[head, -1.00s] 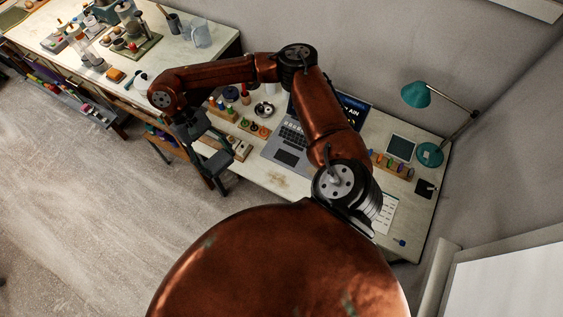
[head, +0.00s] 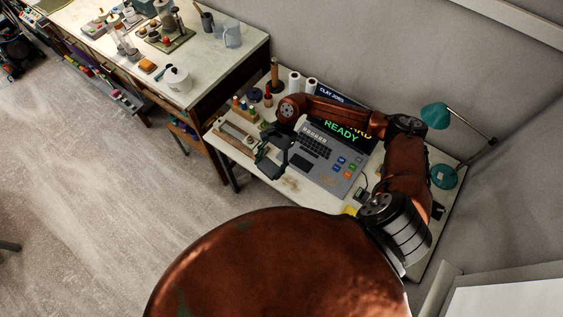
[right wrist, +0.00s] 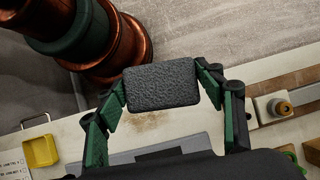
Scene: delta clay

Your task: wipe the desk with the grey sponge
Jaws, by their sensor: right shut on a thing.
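The grey sponge (right wrist: 162,85) is a dark, rough-textured block in the right wrist view. My right gripper (right wrist: 163,88) is shut on it, with a green-padded finger at each side. In the head view my right gripper (head: 270,158) is above the left front part of the desk (head: 318,200), left of the laptop; the sponge is hard to make out there. Brownish stains (right wrist: 150,121) show on the pale desk top just past the sponge. I cannot tell whether the sponge touches the desk. My left gripper is not in view.
An open laptop (head: 318,147) stands mid-desk. A wooden rack (head: 236,138) and small bottles (head: 252,110) are at the left. A yellow tray (right wrist: 40,151) sits near the front edge. A teal lamp (head: 444,176) stands at the right. Another workbench (head: 215,70) is at the left.

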